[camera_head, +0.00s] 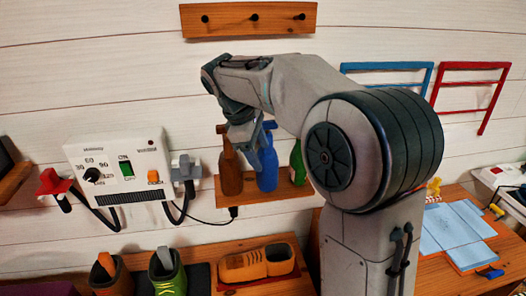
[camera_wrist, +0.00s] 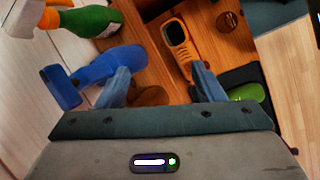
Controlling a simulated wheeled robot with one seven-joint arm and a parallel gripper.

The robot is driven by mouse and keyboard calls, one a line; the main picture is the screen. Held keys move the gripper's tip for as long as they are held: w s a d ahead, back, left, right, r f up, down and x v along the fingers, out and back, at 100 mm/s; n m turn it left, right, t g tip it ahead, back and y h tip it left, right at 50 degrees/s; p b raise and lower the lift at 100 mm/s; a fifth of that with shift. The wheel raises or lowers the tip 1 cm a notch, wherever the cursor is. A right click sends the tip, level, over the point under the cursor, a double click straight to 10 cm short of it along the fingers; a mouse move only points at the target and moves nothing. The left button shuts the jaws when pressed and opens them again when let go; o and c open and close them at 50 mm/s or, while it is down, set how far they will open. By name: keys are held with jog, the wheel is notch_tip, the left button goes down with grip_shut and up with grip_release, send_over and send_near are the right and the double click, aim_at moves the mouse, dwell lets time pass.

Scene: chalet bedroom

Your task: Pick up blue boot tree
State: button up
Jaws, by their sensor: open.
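A blue object with a long body and a crosspiece at its top stands on the wall shelf in the head view (camera_head: 267,164). It is the only clearly blue upright piece, and I cannot be sure it is the boot tree. In the wrist view the blue object (camera_wrist: 112,64) lies at the left, partly behind my left finger. My gripper (camera_head: 241,135) is above the shelf, close to the brown bottle and the blue object. In the wrist view my gripper (camera_wrist: 160,82) is open, with the fingers apart and nothing seen held.
A brown bottle (camera_head: 230,170) and a green bottle (camera_head: 297,165) flank the blue object on the shelf (camera_head: 285,191). Below stand a green boot (camera_head: 168,275), a brown boot (camera_head: 108,277) and an orange shoe (camera_head: 257,263). A white control box (camera_head: 118,165) is on the wall at left.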

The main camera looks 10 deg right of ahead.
jog(key=w+r+n+p, duration=0.2)
jog(key=w+r, duration=0.2)
jog(key=w, duration=0.1)
jog(key=n+g+p, duration=0.1)
jog(key=n+p, duration=0.2)
send_over(267, 160)
jog(key=w, duration=0.4)
jog(key=shift+s+d+f, duration=0.1)
jog(key=shift+f, duration=1.65)
jog(key=shift+s+f, duration=0.1)
jog(key=shift+f, duration=1.65)
jog(key=shift+h, duration=0.3)
grip_shut()
